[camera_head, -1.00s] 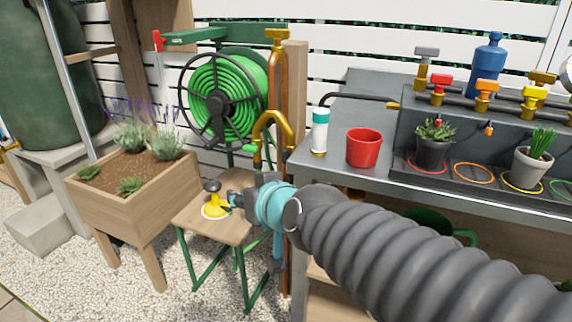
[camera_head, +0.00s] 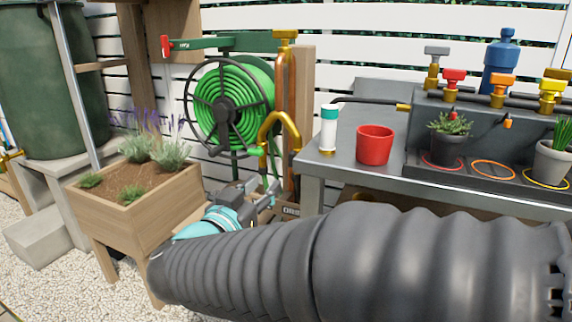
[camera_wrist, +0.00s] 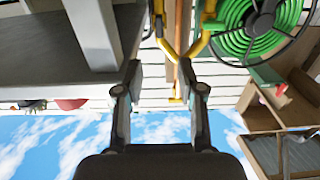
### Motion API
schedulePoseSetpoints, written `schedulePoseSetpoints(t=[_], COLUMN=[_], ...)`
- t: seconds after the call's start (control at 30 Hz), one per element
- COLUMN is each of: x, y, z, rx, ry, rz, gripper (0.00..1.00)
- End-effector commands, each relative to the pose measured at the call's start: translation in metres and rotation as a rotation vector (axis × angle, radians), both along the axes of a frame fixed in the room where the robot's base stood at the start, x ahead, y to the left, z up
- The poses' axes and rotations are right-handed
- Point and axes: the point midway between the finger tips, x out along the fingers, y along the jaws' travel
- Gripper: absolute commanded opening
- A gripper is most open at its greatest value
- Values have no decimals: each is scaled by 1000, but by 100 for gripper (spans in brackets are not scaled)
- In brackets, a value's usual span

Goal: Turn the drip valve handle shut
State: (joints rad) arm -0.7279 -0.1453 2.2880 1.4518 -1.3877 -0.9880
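Several valve handles are in the head view, and I cannot tell which one is the drip valve handle. A yellow handle (camera_head: 285,34) tops the copper standpipe. Grey (camera_head: 436,50), red (camera_head: 454,74), orange (camera_head: 503,79) and yellow (camera_head: 553,85) handles sit on the rail behind the bench. A small dark plate with lettering (camera_head: 291,210) shows low by the pipe, partly hidden. My gripper (camera_head: 262,196) is low, left of the bench and near the pipe's lower part. In the wrist view my gripper (camera_wrist: 160,65) is open, its fingers apart and empty, with the yellow curved spout (camera_wrist: 200,45) beyond.
A green hose reel (camera_head: 230,105) stands behind my gripper, a wooden planter (camera_head: 150,210) left of it. The metal bench (camera_head: 340,170) at right carries a white bottle (camera_head: 328,130), a red pot (camera_head: 375,145) and potted plants. My arm hides the lower middle.

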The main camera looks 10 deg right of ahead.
Motion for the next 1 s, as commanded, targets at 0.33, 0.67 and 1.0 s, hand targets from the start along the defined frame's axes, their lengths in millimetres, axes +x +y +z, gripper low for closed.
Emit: schedulePoseSetpoints(t=[0.33,0.67,1.0], x=[31,76,107], y=[-25,-57,-79], z=[-1,-1,0], rx=[0,0,-1], ry=[1,-1,-1], rz=[-10,-8,-5], gripper=[39,39,39])
